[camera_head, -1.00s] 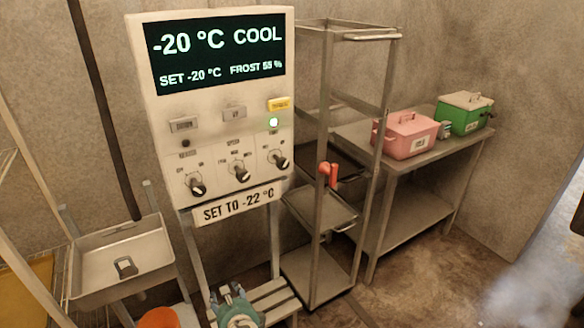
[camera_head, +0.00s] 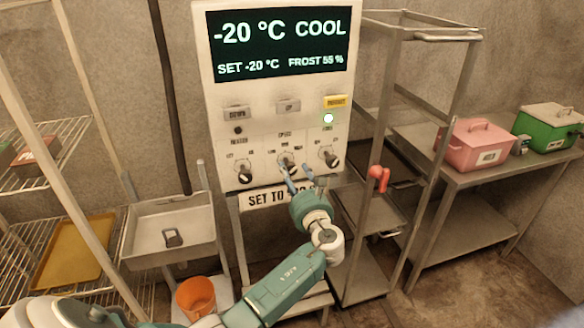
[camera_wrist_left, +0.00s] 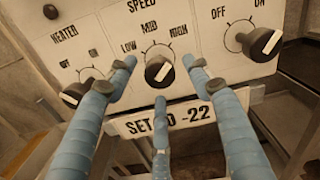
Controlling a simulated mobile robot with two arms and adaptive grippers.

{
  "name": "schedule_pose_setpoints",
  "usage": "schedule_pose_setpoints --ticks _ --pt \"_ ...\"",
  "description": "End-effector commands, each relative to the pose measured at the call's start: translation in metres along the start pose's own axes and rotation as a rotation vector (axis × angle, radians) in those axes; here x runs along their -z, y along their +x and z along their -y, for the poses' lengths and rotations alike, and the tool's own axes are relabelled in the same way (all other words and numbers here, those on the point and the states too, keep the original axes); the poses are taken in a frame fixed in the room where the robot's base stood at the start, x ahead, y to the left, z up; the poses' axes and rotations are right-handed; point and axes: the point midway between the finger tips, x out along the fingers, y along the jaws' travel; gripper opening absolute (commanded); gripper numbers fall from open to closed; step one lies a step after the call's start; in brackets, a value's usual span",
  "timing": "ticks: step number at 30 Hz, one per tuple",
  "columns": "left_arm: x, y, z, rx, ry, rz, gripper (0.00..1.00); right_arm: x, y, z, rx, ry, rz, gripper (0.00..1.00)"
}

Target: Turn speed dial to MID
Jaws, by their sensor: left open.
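The SPEED dial (camera_wrist_left: 158,70) is a black knob with a white mark, in the middle of the lower panel row. Its labels LOW, MID and HIGH run left to right above it. The white mark faces lower right in the left wrist view; I cannot tell which label the knob is set to. My left gripper (camera_head: 298,184) is open in front of the dial. In the left wrist view its blue fingers (camera_wrist_left: 160,82) spread left, right and below the knob; contact is not clear. The dial also shows in the head view (camera_head: 287,164), partly hidden by the fingers.
The HEATER knob (camera_wrist_left: 75,94) and an OFF/ON knob (camera_wrist_left: 263,43) flank the dial closely. A sign (camera_wrist_left: 160,120) hangs below. The display (camera_head: 282,48) reads -20 °C COOL.

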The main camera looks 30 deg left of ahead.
Motion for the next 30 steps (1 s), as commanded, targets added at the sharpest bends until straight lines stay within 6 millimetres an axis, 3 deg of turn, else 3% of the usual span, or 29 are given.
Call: schedule_pose_setpoints --ticks 6,16,17,21,24,30 --pt "0.0 0.024 0.0 0.0 0.001 -0.001 0.51 0.0 -0.005 -0.004 -0.005 -0.001 0.001 0.51" --pt "0.001 0.028 0.0 0.0 -0.001 -0.002 0.51 0.0 -0.006 -0.006 -0.007 0.0 0.001 0.51" --pt "0.001 0.028 0.0 0.0 -0.001 -0.002 0.49 0.0 -0.006 -0.006 -0.007 0.001 0.001 0.51" --pt "0.001 0.028 0.0 0.0 -0.001 -0.002 0.21 0.0 -0.006 -0.006 -0.007 0.001 0.0 0.51" --pt "0.001 0.028 0.0 0.0 -0.001 -0.002 0.05 0.0 -0.006 -0.006 -0.007 0.001 0.0 0.51" --pt "0.002 0.028 0.0 0.0 -0.011 -0.002 0.05 0.0 -0.004 -0.006 -0.007 0.001 0.0 0.51"
